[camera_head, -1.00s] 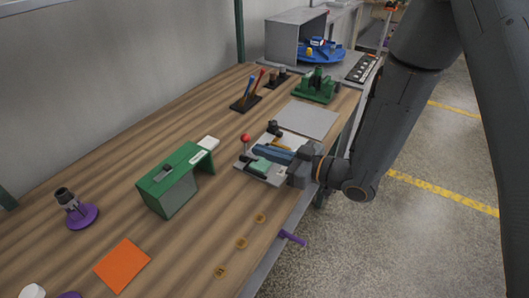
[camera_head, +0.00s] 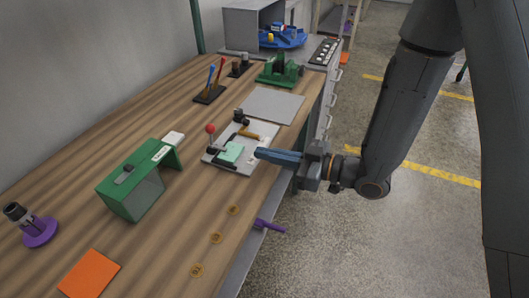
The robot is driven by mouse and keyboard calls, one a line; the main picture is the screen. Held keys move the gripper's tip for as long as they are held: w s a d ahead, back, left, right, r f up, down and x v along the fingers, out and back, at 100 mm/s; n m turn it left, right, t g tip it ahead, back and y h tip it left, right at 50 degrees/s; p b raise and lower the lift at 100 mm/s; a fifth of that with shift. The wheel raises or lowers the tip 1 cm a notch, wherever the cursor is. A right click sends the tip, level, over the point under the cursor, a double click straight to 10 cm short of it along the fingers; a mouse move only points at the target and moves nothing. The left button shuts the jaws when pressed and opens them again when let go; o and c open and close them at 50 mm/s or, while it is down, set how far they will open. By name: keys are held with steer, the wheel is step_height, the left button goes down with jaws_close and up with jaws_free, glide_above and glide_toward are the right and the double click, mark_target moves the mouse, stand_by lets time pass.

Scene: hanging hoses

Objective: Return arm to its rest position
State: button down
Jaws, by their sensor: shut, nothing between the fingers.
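My gripper (camera_head: 262,154) is at the right edge of the workbench (camera_head: 140,115), with its blue fingers shut and pointing left. Its tips are beside the right end of a grey fixture plate (camera_head: 221,164); I cannot tell how high above the bench they are. The plate carries a red-knobbed lever (camera_head: 210,129), a pale green block (camera_head: 233,151) and a yellow-orange piece (camera_head: 249,134). My wrist and forearm are out over the floor to the right of the bench. No hanging hoses can be made out.
A green housing (camera_head: 133,190) stands left of the plate. A purple handle (camera_head: 269,226) juts from the bench's front edge below my gripper. A flat grey sheet (camera_head: 270,104) and a green device (camera_head: 279,71) lie farther back. The floor (camera_head: 330,250) at right is clear.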

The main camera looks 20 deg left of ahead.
steer(key=shift+w+d, duration=0.15)
steer(key=shift+w, duration=0.25)
steer(key=w+d+t+h, duration=0.1)
steer(key=w+d+m+h, duration=0.1)
steer(key=w, duration=0.1)
steer(key=w+d+t, duration=0.1)
steer(key=shift+w+f+t+h, duration=0.3)
steer(key=shift+w+f+h, duration=0.05)
steer(key=shift+h, duration=0.05)
steer(key=w+d+m+t+h, duration=0.3)
steer(key=w+d+m+h, duration=0.3)
steer(key=d, duration=0.6)
steer(key=s+d+r+m+h, duration=0.15)
steer(key=d+m+h, duration=0.35)
steer(key=d, duration=0.8)
steer(key=s+d+r+m+g+h, duration=0.1)
steer(key=s+d+m+g, duration=0.1)
steer(key=s, duration=0.6)
steer(key=s+d+r+m+g+h, duration=0.1)
steer(key=s+d+m+g, duration=0.1)
steer(key=s+g, duration=0.3)
steer(key=s+d, duration=0.1)
steer(key=s, duration=0.2)
steer(key=shift+s+r+m+h, duration=0.15)
steer(key=shift+s+m+h, duration=0.15)
steer(key=shift+s, duration=0.1)
